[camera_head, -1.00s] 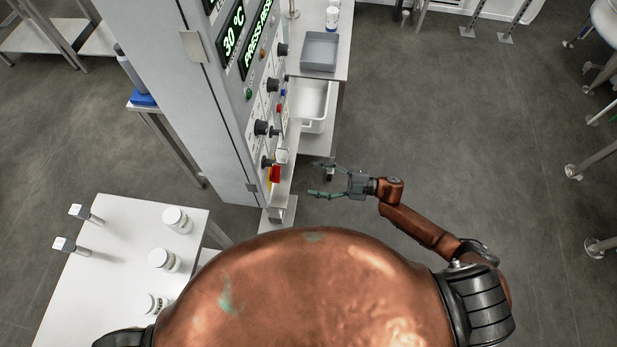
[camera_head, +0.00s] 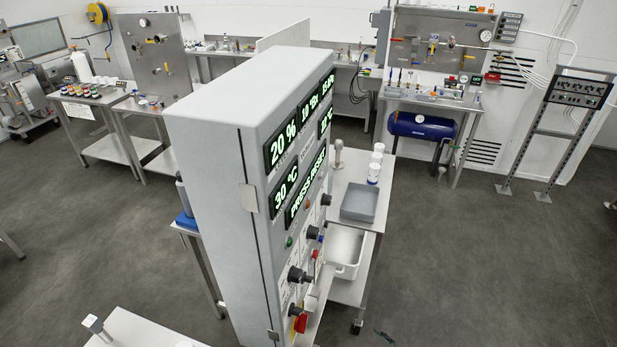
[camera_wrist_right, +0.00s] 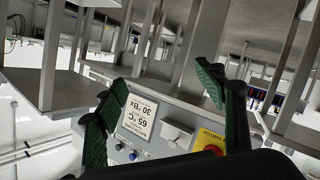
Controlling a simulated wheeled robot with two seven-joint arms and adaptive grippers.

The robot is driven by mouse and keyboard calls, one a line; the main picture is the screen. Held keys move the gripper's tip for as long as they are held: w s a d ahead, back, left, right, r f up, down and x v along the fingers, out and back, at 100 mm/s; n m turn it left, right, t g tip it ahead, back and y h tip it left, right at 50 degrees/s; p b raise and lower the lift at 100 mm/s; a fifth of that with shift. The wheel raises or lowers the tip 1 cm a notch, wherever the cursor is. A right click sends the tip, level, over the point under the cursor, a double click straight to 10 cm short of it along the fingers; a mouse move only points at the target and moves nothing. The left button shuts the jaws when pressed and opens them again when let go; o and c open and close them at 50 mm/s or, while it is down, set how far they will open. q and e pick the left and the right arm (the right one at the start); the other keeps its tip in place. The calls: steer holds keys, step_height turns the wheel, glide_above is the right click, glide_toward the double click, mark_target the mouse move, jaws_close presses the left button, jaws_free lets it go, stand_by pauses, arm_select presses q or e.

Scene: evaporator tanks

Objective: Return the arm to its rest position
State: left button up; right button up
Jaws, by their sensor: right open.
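My right gripper (camera_wrist_right: 165,105) is open in the right wrist view, with its two green fingers apart and nothing between them. Behind the fingers, the wrist view shows a control panel upside down, with a white label (camera_wrist_right: 138,115) reading 65 °C and 30 °Bx. In the head view only a small dark tip of my right gripper (camera_head: 384,335) shows at the bottom edge, clear of the cabinet. The rest of the right arm is out of that view. My left gripper is not in view.
A tall grey control cabinet (camera_head: 205,175) with lit displays and knobs stands in the middle. Beside it a table holds a grey tray (camera_head: 362,203); a white bin (camera_head: 346,250) is below. Open grey floor (camera_head: 480,260) lies to the right. Benches line the back wall.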

steer(key=s+d+f+m+g+h, duration=0.2)
steer(key=s+d+f+m+h, duration=0.3)
steer(key=s+f, duration=0.5)
steer(key=s+d+f+m+g+h, duration=0.25)
steer(key=s+d+f, duration=0.5)
steer(key=f, duration=0.55)
steer(key=s+a+f+m+g+h, duration=0.1)
steer(key=s+f, duration=0.4)
steer(key=s, duration=1)
steer(key=s+a+f+m+g+h+b, duration=0.1)
steer(key=s+f+m+g, duration=0.2)
steer(key=s, duration=1.3)
step_height(320, 180, down, 4)
steer(key=shift+s+r+m+g, duration=0.2)
steer(key=shift+m+g, duration=0.15)
steer(key=shift+g, duration=0.7)
steer(key=shift+c, duration=0.5)
